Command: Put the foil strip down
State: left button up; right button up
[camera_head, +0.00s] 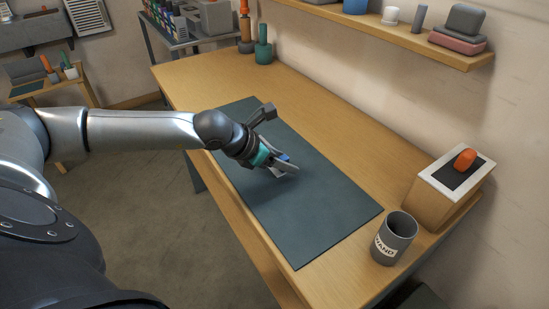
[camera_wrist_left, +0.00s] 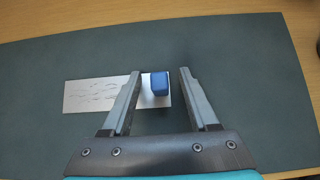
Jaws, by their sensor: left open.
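The foil strip (camera_wrist_left: 95,94) is a pale, silvery-white strip with wrinkle-like marks. In the left wrist view it appears to lie flat on the dark mat (camera_wrist_left: 250,70), partly hidden behind a finger of my left gripper (camera_wrist_left: 160,74). A blue block (camera_wrist_left: 160,84) shows at the strip's right end, between my open fingers with space on both sides. In the head view my left gripper (camera_head: 287,163) is low over the mat (camera_head: 320,215), with a bit of blue (camera_head: 284,157) at its fingers; the strip is hidden there. My right gripper is not in view.
A grey cup (camera_head: 394,240) and a wooden box (camera_head: 448,190) with an orange piece on top stand at the bench's right end. Bottle-like items (camera_head: 263,45) stand at the far end. A wall shelf (camera_head: 400,30) hangs above. Much of the mat is clear.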

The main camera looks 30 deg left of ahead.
pick_arm(q)
jog(key=shift+w+f, duration=0.1)
jog(key=shift+w, duration=0.05)
jog(key=shift+c, duration=0.2)
grip_shut()
dwell(0.4)
